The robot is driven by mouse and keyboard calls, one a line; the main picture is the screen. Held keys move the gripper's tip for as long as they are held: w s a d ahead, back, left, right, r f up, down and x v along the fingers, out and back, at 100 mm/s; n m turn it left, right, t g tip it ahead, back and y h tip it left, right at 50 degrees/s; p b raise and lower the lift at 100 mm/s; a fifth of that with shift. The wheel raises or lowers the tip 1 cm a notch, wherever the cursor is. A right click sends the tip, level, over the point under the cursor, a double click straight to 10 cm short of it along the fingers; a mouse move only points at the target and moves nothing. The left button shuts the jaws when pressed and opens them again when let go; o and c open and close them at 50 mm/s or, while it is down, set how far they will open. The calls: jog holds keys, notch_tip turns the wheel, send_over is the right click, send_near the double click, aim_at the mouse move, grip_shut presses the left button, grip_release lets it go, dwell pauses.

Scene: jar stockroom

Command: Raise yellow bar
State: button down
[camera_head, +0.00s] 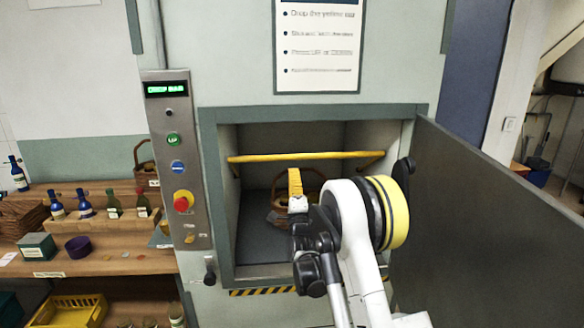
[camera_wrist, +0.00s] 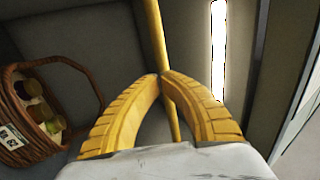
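The yellow bar (camera_head: 305,156) runs level across the upper part of the open lift compartment in the body view. It also shows in the wrist view (camera_wrist: 155,35), running from the top edge down behind the fingertips. My gripper (camera_head: 295,172), with yellow ribbed fingers, is in the compartment opening just below the bar. In the wrist view its fingertips (camera_wrist: 161,76) meet, with nothing seen held between them. The bar passes behind the tips; I cannot tell whether they touch it.
A wicker basket with jars (camera_wrist: 45,110) stands inside the compartment (camera_head: 255,235). The open door (camera_head: 500,220) stands on the right. A control panel (camera_head: 177,165) with a lit display and buttons is at left, beside wooden shelves (camera_head: 100,262) of bottles.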

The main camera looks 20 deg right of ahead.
jog(key=x, duration=0.4)
jog(key=w+d+r+g+y+p, duration=0.1)
jog(key=w+r+g+p, duration=0.1)
jog(key=w+r+p, duration=0.2)
jog(key=shift+w+d+r+g+p, duration=0.2)
jog(key=shift+r+g+p, duration=0.2)
jog(key=shift+r, duration=0.5)
